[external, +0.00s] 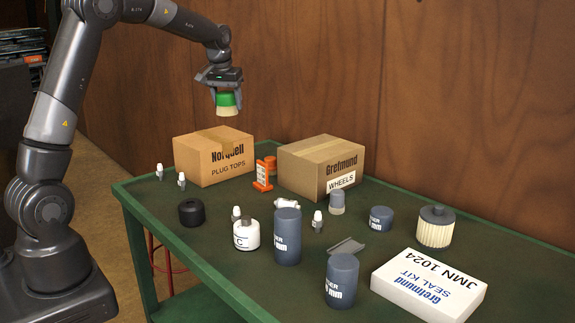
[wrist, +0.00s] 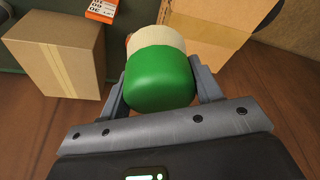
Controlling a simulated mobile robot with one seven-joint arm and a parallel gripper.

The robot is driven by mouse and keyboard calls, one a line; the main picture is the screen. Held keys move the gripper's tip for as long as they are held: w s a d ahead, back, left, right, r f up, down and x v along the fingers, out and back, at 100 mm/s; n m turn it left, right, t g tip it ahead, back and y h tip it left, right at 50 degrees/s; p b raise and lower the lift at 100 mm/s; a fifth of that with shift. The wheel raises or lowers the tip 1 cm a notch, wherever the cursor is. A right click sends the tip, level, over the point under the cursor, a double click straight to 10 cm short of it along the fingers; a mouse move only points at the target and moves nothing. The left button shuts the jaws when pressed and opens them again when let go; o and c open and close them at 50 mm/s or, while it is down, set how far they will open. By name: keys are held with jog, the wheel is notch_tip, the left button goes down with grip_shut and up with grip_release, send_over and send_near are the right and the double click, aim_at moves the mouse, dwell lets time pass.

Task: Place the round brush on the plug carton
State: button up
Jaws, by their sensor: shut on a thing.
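The round brush (external: 227,103) has a green body and cream bristles pointing down. My gripper (external: 226,90) is shut on its green body and holds it in the air above the plug carton (external: 213,158). That carton is brown, marked "Norquell PLUG TOPS", and stands at the table's back left with its taped top bare. A gap shows between the bristles and the carton top. In the wrist view, the brush (wrist: 160,78) sits between the two fingers of my gripper (wrist: 163,88) and hides part of the carton (wrist: 215,28) behind it.
The "WHEELS" carton (external: 320,165) stands right of the plug carton, with an orange item (external: 264,174) between them. Small white-capped bottles (external: 160,172) stand to the left. Several cans and a white seal kit box (external: 428,285) fill the front. A wooden wall rises behind.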

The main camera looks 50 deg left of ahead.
jog(key=shift+w+a+r, duration=0.1)
jog(key=shift+a, duration=0.4)
jog(key=a+f, duration=0.2)
jog(key=a, duration=0.1)
jog(key=w+a+f, duration=0.1)
jog(key=a+f, duration=0.1)
jog(key=a, duration=0.2)
jog(key=a+f, duration=0.2)
jog(key=a, duration=0.2)
jog(key=shift+w+a+f, duration=0.1)
jog(key=shift+w+f, duration=0.05)
jog(key=shift+f, duration=2.2)
jog(key=o, duration=1)
jog(key=shift+f, duration=0.15)
jog(key=v, duration=1.2)
jog(key=shift+r, duration=0.25)
